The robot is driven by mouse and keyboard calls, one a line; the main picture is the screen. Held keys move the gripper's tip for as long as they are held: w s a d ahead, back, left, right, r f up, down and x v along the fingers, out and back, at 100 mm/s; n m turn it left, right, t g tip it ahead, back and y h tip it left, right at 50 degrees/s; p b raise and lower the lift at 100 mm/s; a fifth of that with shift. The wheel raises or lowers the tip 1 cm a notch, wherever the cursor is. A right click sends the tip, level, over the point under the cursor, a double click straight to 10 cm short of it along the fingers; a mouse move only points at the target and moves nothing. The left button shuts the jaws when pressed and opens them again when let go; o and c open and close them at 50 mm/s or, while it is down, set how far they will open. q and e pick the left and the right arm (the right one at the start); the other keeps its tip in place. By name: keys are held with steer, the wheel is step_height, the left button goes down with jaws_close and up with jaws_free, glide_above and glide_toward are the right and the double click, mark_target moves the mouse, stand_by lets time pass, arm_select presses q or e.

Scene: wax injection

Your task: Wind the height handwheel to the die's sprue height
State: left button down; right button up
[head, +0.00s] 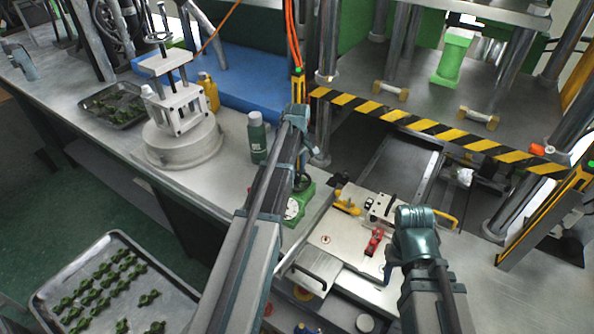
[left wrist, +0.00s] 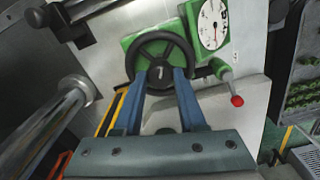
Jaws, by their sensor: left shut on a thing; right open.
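The height handwheel (left wrist: 160,50) is a black ring on a green housing in the left wrist view, with a white dial (left wrist: 212,24) beside it. My left gripper (left wrist: 160,75) has its blue fingers shut on the lower rim of the handwheel. In the head view my left arm largely hides the wheel; the green housing and dial (head: 292,209) show beside it. My right gripper (head: 391,270) is open above the right part of a pale block (head: 336,238) with a red toggle (head: 375,241) and yellow handles; its fingertips are hard to make out. I cannot tell where the sprue is.
A red-knobbed lever (left wrist: 237,100) sticks out right of the wheel. A striped bar (head: 440,130) crosses the press front. A green bottle (head: 257,137) and a round pot (head: 180,140) stand on the bench left of my left arm. A tray (head: 115,235) holds green pieces.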

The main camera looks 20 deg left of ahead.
mark_target(297, 173)
arm_select(q)
steer(key=n, duration=0.5)
stand_by(0.6)
steer(key=shift+c, duration=2.4)
jaws_free()
step_height(297, 173, up, 14)
steer(key=p, duration=1.4)
steer(key=shift+f, duration=0.1)
